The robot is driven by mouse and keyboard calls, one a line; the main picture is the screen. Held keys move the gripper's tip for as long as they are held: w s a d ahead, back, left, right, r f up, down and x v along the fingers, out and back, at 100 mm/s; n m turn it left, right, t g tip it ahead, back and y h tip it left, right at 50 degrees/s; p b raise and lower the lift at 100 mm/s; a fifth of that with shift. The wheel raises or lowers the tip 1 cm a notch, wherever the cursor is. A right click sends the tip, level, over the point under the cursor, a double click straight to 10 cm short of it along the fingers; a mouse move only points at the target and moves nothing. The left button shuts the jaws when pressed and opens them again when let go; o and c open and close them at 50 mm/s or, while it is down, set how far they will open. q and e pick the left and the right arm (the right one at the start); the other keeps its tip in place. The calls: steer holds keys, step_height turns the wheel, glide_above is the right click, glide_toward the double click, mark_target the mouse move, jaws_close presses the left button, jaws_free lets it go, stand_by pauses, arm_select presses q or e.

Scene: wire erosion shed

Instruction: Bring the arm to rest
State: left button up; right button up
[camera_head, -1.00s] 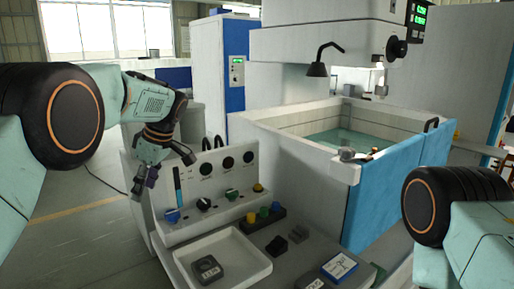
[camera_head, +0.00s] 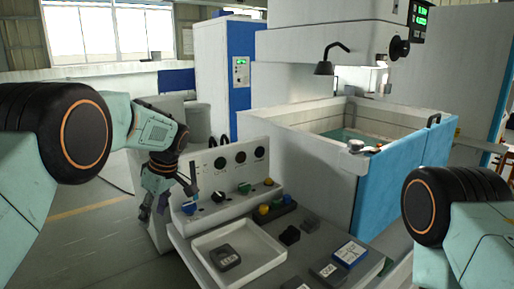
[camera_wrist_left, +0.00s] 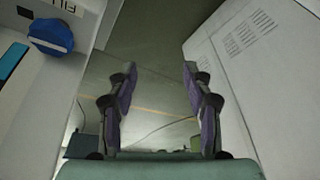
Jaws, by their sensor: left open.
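My left gripper (camera_head: 153,205) is open in the head view, pointing down just left of the control panel (camera_head: 232,205). In the left wrist view its two purple-padded fingers (camera_wrist_left: 160,105) stand apart with nothing between them but the floor. A blue knob (camera_wrist_left: 50,36) of the panel shows at the upper left of that view, beside the gripper and apart from it. In the head view part of my right arm (camera_head: 468,225) shows at the lower right, but its gripper is out of frame.
A white tray (camera_head: 277,254) holding a dark grey block (camera_head: 224,257) lies before the panel. The blue-sided water tank (camera_head: 395,185) stands behind at the right. Floor (camera_head: 95,240) is open at the left.

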arm_select(q)
steer(key=s+d+f+m+h+b, duration=0.1)
steer(key=s+f+m, duration=0.15)
steer(key=f, duration=0.55)
steer(key=s+f+m+h+b, duration=0.1)
steer(key=s+f+m, duration=0.15)
steer(key=f, duration=0.65)
steer(key=s+d+f+m+h+b, duration=0.1)
steer(key=s+d+f+m+b, duration=0.15)
steer(key=s+f, duration=1.3)
steer(key=s+f+m+b, duration=0.2)
steer(key=s+m, duration=0.1)
steer(key=s, duration=0.9)
steer(key=s+f+m+b, duration=0.1)
steer(key=s+m+b, duration=0.1)
steer(key=s, duration=1.1)
steer(key=shift+s+a+f+m+g+h, duration=0.15)
steer(key=shift+s+f+m+g+h, duration=0.2)
steer(key=shift+m, duration=0.4)
